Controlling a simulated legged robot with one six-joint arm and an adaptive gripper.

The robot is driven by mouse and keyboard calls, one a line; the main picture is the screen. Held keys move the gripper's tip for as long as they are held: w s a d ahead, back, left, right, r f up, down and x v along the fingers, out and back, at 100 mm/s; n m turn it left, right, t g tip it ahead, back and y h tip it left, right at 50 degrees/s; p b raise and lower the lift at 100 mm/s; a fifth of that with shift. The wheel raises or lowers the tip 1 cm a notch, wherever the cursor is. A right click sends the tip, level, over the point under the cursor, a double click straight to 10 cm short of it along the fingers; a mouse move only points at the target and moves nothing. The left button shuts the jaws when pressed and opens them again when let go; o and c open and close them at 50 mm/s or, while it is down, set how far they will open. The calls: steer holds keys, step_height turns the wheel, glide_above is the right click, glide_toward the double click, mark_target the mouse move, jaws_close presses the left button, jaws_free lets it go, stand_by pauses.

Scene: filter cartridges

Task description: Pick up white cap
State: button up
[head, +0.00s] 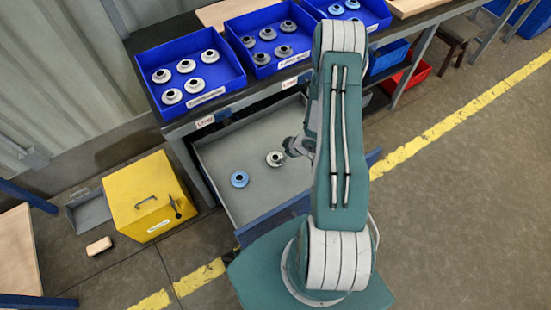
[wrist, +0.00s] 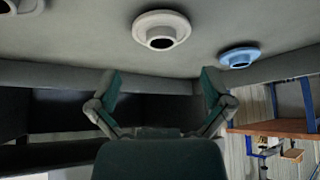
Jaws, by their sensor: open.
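The white cap (head: 275,158), a flanged ring with a dark hole, lies in the open grey drawer. In the wrist view the white cap (wrist: 162,30) is at the top centre, beyond the fingertips and between their lines. A blue cap (head: 239,179) lies to its left in the drawer; in the wrist view the blue cap (wrist: 240,57) is right of the white one. My gripper (wrist: 160,86) is open and empty, apart from both caps. In the head view my gripper (head: 297,147) is just right of the white cap, partly hidden by my arm.
The drawer (head: 222,170) has raised walls; my arm hides its right part. A pale part (wrist: 24,6) is cut off at the wrist view's upper left. Blue bins (head: 163,68) of caps stand on the bench above. A yellow box (head: 148,212) stands on the floor at left.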

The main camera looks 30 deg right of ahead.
mark_target(276, 157)
steer(key=x, duration=0.6)
steer(key=shift+s, duration=0.2)
steer(key=c, duration=0.5)
